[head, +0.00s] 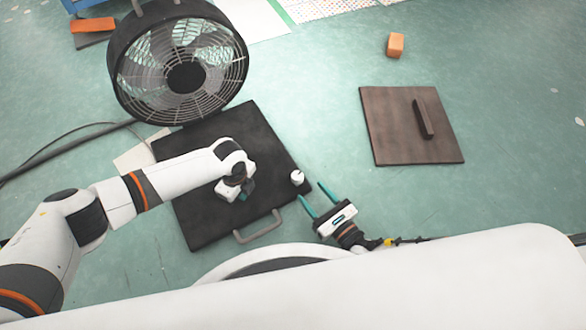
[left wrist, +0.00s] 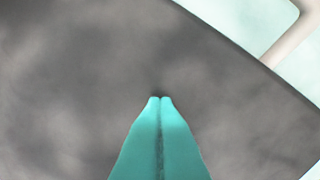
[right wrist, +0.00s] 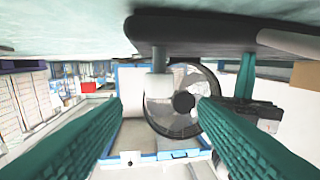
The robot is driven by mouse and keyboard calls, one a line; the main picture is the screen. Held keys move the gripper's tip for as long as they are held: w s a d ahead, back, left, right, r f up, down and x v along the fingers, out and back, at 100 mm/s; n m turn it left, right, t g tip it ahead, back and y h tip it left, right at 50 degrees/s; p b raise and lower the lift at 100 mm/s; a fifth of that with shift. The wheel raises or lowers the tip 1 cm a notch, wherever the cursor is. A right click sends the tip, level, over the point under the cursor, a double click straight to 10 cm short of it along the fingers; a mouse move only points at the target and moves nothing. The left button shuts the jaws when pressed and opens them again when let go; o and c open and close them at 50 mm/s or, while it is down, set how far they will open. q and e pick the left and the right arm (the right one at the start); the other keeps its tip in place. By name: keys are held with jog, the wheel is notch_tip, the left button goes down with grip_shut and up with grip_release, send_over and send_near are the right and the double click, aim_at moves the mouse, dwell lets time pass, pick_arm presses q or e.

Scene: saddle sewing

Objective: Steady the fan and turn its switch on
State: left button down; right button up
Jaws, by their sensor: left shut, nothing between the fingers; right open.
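The fan (head: 185,75) has a round dark cage and stands at the back edge of a dark base plate (head: 200,215). A small white knob (head: 297,177), apparently the switch, sits near the plate's right edge. My left gripper (head: 247,190) is shut and empty over the plate; its closed fingertips (left wrist: 160,98) are at or just above the dark surface, contact unclear. My right gripper (head: 310,190) is open, with its fingertips just short of the knob. In the right wrist view, the knob (right wrist: 158,87) lies ahead between the two spread fingers, with the fan behind.
A grey handle (head: 258,228) sticks out of the plate's front edge. A brown board (head: 390,135) with a dark bar lies to the right, and an orange block (head: 395,45) beyond it. A cable (head: 60,150) runs left of the fan. The floor between plate and board is clear.

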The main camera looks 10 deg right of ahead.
aim_at(297, 180)
pick_arm(q)
jog(key=shift+s+a+f, duration=0.15)
jog(key=shift+f, duration=0.1)
pick_arm(e)
jog(key=x, duration=1)
jog(key=shift+f, duration=0.1)
jog(key=c, duration=1)
jog(key=shift+o, duration=0.2)
jog(key=m+t+h, duration=0.1)
jog(key=m+h, duration=0.1)
jog(key=h, duration=0.1)
jog(key=shift+d, duration=0.1)
jog(key=shift+w+d+m+t+h, duration=0.15)
jog(key=shift+m+h, duration=0.5)
jog(key=shift+h, duration=0.35)
jog(key=shift+s+d+m+t+h, duration=0.15)
jog(key=shift+m+h, duration=0.5)
jog(key=shift+h, duration=0.35)
jog(key=shift+w, duration=0.1)
jog(key=o, duration=1)
jog(key=shift+c, duration=0.2)
